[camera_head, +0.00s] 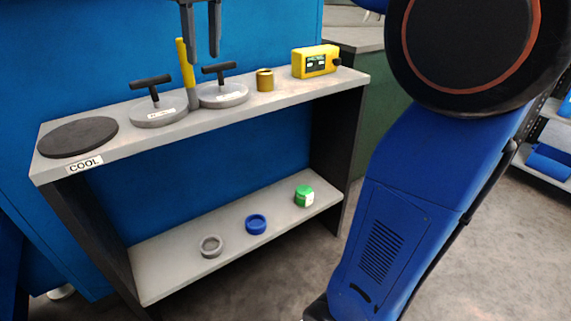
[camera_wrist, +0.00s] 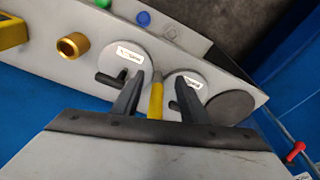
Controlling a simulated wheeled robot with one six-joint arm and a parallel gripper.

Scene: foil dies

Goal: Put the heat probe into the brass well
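The heat probe (camera_head: 185,65) is a yellow stick with a grey lower part, standing nearly upright between two grey dies on the top shelf. It also shows in the wrist view (camera_wrist: 155,100), between my fingers in the picture, with a gap on each side. The brass well (camera_head: 264,80) is a short gold cup to the right of the dies; it also shows in the wrist view (camera_wrist: 73,45) with its opening visible. My gripper (camera_head: 204,60) is open, pointing down close to the probe's top, and holds nothing. Whether the probe is inside the finger gap in depth is unclear.
The two grey T-handled dies (camera_head: 159,111) (camera_head: 223,95) flank the probe closely. A yellow meter (camera_head: 315,61) stands right of the well. A black round pad (camera_head: 78,137) lies left, by a COOL label (camera_head: 85,164). The lower shelf holds a grey ring, a blue ring and a green jar.

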